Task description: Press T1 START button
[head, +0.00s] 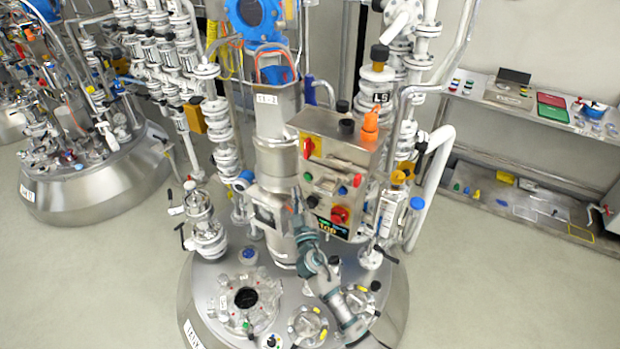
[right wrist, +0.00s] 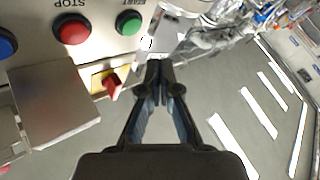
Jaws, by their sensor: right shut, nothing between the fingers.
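The control panel (head: 328,135) is a steel box standing over the vessel. In the right wrist view, its face shows upside down with a green button (right wrist: 128,23) under a partly cropped START label. A red button (right wrist: 70,31) marked STOP and a blue button (right wrist: 7,44) sit to its left. In the head view the green button (head: 307,177) is small at the panel's left edge. My right gripper (head: 297,197) is by the panel's lower left edge. In the wrist view its fingertips (right wrist: 160,70) are together and empty, below and right of the green button. My left gripper is not seen.
A red-and-yellow switch (right wrist: 110,83) and a protruding steel cover (right wrist: 54,97) lie left of the fingers. White pipes and valves (head: 218,140) crowd around the panel. A shelf (head: 535,112) stands at the right; the floor (head: 490,270) there is clear.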

